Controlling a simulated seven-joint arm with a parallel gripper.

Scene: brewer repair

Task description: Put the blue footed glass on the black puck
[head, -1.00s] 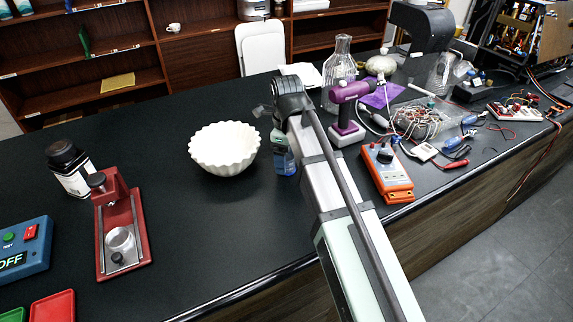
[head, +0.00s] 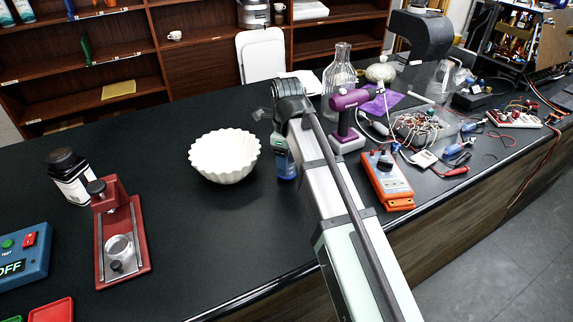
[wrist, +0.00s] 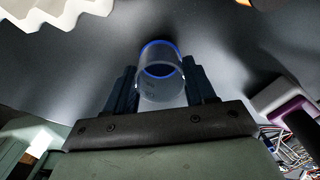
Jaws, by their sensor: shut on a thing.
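The blue footed glass (wrist: 160,88) is between my fingers in the wrist view, a clear cylinder with a blue ring at its far end. My gripper (wrist: 160,78) is shut on it, one dark finger on each side. In the head view my gripper (head: 283,142) is low over the black bench, right of the white bowl, and part of the blue glass (head: 287,169) shows beneath it. My arm hides the rest of the glass. I cannot tell whether it touches the bench.
The white fluted bowl (head: 225,157) is close left of my gripper. A purple and white tool (head: 347,120) and an orange meter (head: 388,180) are close on the right. A red stand (head: 123,235) and dark bottle (head: 70,177) are at left. The bench between stand and bowl is clear.

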